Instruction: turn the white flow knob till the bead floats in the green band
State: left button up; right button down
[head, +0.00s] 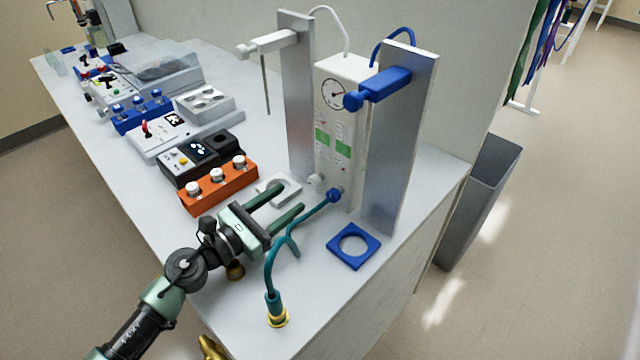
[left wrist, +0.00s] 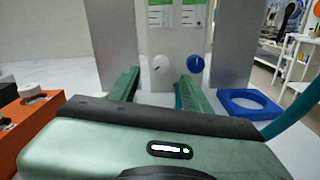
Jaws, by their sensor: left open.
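The white flow knob (head: 315,180) is low on the front of the cream flow meter box (head: 352,105), and it also shows in the left wrist view (left wrist: 160,63). A blue knob (head: 335,194) sits to its right. The box has a round gauge and two scales with green bands (head: 322,138); the beads are too small to make out. My left gripper (head: 290,198) is open and empty in front of the box. In the left wrist view its fingers (left wrist: 160,78) point at the box, with the white knob beyond the gap, apart from both. My right gripper is not in view.
Metal posts with a white arm (head: 270,43) and a blue arm (head: 380,88) flank the box. A teal hose (head: 275,262) rises right of my gripper. A white holder (head: 284,184), blue ring plate (head: 354,246) and orange block (head: 218,186) lie nearby.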

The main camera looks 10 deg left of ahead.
aim_at(312, 183)
pick_arm(q)
jog(key=shift+w+d+r, duration=0.15)
jog(key=shift+w, duration=0.05)
jog(key=p+x, duration=0.1)
jog(key=x, duration=0.2)
jog(key=shift+w+d+r, duration=0.15)
jog(key=shift+w+d, duration=0.1)
jog(key=shift+p+x, duration=0.4)
jog(key=shift+x, duration=0.7)
jog(key=shift+w+d, duration=0.2)
jog(key=shift+w, duration=0.1)
grip_shut()
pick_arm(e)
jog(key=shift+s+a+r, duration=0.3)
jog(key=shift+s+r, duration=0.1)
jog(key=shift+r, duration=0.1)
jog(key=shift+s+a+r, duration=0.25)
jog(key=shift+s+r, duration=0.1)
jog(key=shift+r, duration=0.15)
